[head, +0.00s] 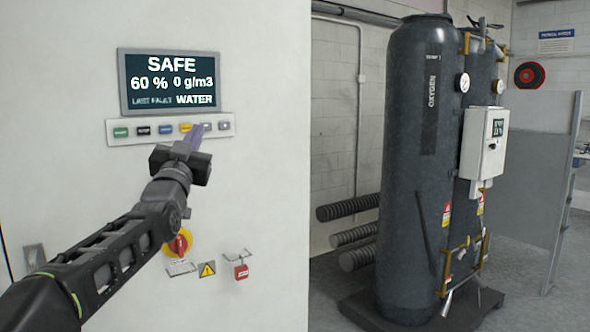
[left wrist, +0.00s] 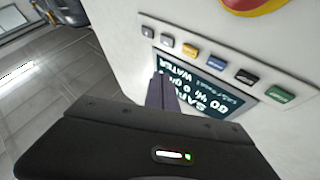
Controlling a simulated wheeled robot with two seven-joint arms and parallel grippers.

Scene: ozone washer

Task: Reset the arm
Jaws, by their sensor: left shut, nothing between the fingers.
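My left arm reaches in from the left in the head view, and its gripper (head: 195,133) is shut and empty. Its fingertips are in front of the row of buttons on the button strip (head: 120,141), near the yellow button (head: 186,127). I cannot tell whether they touch the panel. In the left wrist view the shut fingers (left wrist: 161,84) point toward the strip and the display (left wrist: 200,84), with the yellow button (left wrist: 190,49) just past the tips. The display (head: 170,82) reads SAFE, 60 %, 0 g/m3 and WATER. My right gripper is not in view.
Below the strip on the white cabinet (head: 270,180) are a red and yellow rotary switch (head: 179,243), a warning sign (head: 207,269) and a red padlock (head: 241,271). A tall dark oxygen tank (head: 405,180) stands on the right. Open floor lies beyond it.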

